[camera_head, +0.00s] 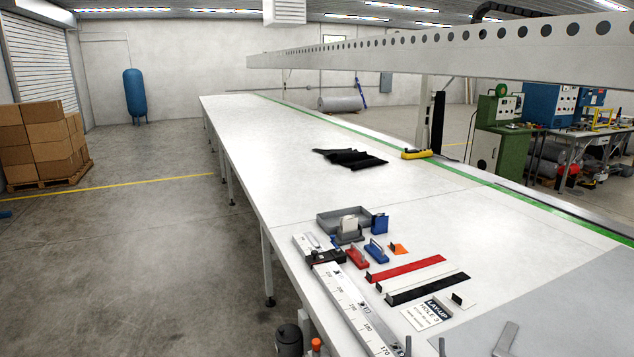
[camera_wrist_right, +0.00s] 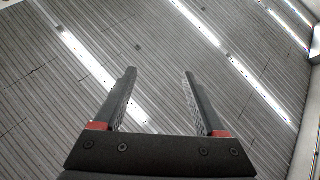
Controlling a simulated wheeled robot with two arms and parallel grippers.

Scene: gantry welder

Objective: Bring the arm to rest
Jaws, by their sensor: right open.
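My right gripper (camera_head: 425,346) shows only as two dark fingertips at the bottom edge of the head view, pointing up in front of the near part of the long white table (camera_head: 270,140). In the right wrist view, both fingers of my right gripper (camera_wrist_right: 158,100) stand apart with nothing between them, and the ribbed ceiling with its light strips is behind them. The rest of my right arm is hidden below the head view. My left gripper is not in view.
Near the fingertips lie a ruler rail (camera_head: 352,310), a red strip (camera_head: 405,269), a black strip (camera_head: 428,289) and a label card (camera_head: 428,313). A grey tray (camera_head: 327,222) and black cloth (camera_head: 350,158) lie farther off.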

